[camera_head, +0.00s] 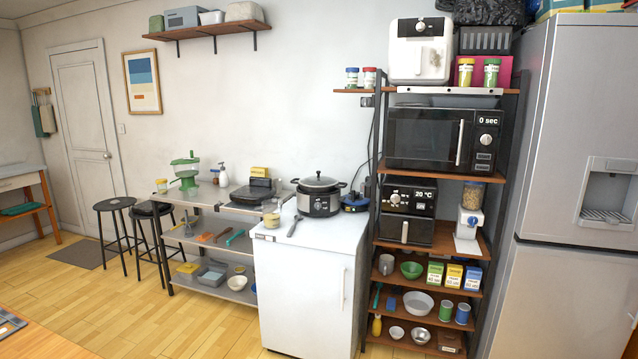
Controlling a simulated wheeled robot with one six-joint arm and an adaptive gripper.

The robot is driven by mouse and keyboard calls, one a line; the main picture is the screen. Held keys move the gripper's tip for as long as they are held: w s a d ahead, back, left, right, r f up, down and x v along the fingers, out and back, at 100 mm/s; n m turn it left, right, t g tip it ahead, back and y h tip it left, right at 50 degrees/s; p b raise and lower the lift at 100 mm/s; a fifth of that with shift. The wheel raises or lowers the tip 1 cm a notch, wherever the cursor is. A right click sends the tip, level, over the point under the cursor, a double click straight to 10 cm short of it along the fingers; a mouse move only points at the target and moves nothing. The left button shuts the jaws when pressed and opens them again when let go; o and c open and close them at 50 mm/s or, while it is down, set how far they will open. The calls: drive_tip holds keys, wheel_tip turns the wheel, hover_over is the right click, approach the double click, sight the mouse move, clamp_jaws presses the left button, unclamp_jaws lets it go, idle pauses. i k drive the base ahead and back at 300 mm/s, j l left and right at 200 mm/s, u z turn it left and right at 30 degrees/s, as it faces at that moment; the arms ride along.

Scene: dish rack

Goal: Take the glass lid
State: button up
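A lid (318,182) with a dark rim and a knob sits on top of a silver and black electric cooker (319,205). It looks like glass, but it is small in the view and I cannot be sure. The cooker stands on a white cabinet (308,295) in the middle of the room, against the back wall. No other glass lid is clear to see. My gripper is not in view.
A tall dark shelf rack (470,338) with a microwave (438,138) stands right of the cabinet, beside a grey fridge (575,110). A low metal table (235,209) and two stools (115,204) are left. Wooden floor (165,325) in front is clear. A dark object (8,325) lies on a wooden surface at bottom left.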

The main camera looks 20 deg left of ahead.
sight(316, 181)
drive_tip(key=i+j+u, duration=0.1)
drive_tip(key=i+u, duration=0.15)
drive_tip(key=i, duration=0.5)
drive_tip(key=i+u, duration=0.25)
drive_tip(key=i, duration=0.45)
drive_tip(key=i+l+u, duration=0.25)
drive_tip(key=i, duration=0.5)
